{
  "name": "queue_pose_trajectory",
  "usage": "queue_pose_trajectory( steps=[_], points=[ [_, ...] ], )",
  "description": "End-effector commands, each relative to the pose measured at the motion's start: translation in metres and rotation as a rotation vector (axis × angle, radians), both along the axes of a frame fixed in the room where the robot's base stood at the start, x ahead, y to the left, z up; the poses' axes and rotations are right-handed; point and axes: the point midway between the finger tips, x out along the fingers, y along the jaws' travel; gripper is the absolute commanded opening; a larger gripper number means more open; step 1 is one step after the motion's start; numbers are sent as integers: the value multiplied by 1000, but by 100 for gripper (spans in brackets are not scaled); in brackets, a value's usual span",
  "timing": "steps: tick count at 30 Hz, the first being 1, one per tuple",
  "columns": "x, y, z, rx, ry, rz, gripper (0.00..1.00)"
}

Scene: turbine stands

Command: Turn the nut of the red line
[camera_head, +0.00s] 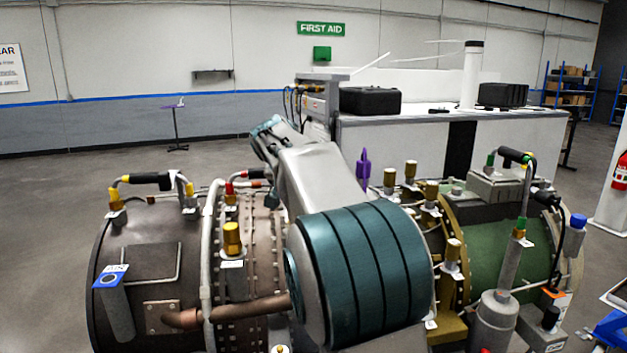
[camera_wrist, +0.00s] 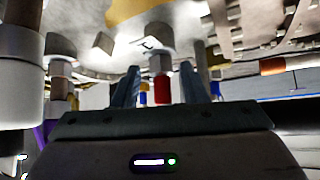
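In the wrist view a red nut (camera_wrist: 162,88) hangs below a pale grey fitting (camera_wrist: 158,62). My gripper (camera_wrist: 163,92) has its two fingers apart, one to each side of the red nut in the picture, with visible gaps at both sides. I cannot tell whether the nut lies fully between the fingertips or beyond them. In the head view a red-collared fitting (camera_head: 229,188) stands on the brown turbine (camera_head: 165,240); I cannot tell whether it is the same nut.
A small blue part (camera_wrist: 143,98) shows beside the red nut. A large grey fitting (camera_wrist: 20,85) stands close at left in the wrist view. Brass fittings (camera_head: 232,238) and pipes crowd the turbine. A white counter (camera_head: 400,140) with black cases stands behind.

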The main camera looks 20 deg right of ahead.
Motion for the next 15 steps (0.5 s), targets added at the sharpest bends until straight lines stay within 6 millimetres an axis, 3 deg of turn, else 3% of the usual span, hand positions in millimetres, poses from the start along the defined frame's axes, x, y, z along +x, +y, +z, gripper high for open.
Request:
queue_pose_trajectory(
  steps=[15],
  points=[
    [-2,-4,2,3,-4,278,44]
  ],
)
